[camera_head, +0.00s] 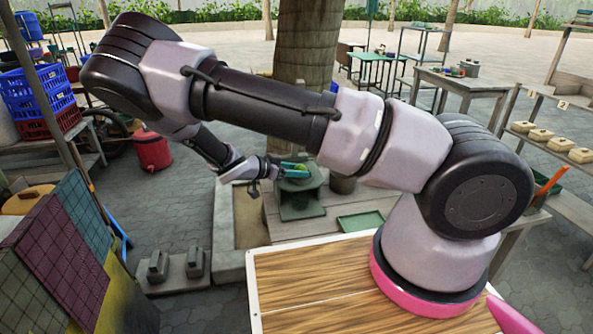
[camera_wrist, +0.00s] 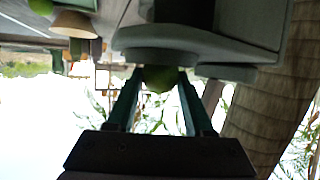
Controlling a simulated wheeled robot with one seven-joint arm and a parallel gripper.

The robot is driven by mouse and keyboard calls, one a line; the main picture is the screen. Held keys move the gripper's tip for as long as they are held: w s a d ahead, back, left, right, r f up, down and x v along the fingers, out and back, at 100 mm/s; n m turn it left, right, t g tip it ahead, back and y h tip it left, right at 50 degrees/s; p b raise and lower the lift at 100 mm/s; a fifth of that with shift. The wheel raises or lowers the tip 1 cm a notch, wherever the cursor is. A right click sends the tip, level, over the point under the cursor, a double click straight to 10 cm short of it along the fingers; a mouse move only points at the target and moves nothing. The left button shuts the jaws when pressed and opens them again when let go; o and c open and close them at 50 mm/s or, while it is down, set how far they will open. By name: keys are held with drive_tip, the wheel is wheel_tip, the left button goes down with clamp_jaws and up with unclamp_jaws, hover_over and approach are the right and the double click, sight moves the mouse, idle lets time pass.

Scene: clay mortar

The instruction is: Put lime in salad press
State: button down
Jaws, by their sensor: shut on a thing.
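A lime (camera_head: 301,167) is held between the teal fingers of my gripper (camera_head: 292,170) in the head view. The lime also shows in the wrist view (camera_wrist: 159,79), between the two fingertips (camera_wrist: 160,73). The salad press (camera_head: 302,200) is a grey-green block with a round top, standing on a low table. My gripper is shut on the lime at the top of the press. In the wrist view, which appears upside down, the press (camera_wrist: 200,42) is just beyond the fingertips. I cannot tell whether the lime touches the press.
A grey pot (camera_head: 343,184) stands right of the press. A green tray (camera_head: 361,221) lies on the low table (camera_head: 330,208). A tree trunk (camera_head: 306,60) rises behind. In the wrist view, a tan bowl (camera_wrist: 73,23) and a green thing (camera_wrist: 41,5) show at top left.

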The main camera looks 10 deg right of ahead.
drive_tip(key=shift+f, duration=0.15)
drive_tip(key=shift+c, duration=1.4)
unclamp_jaws()
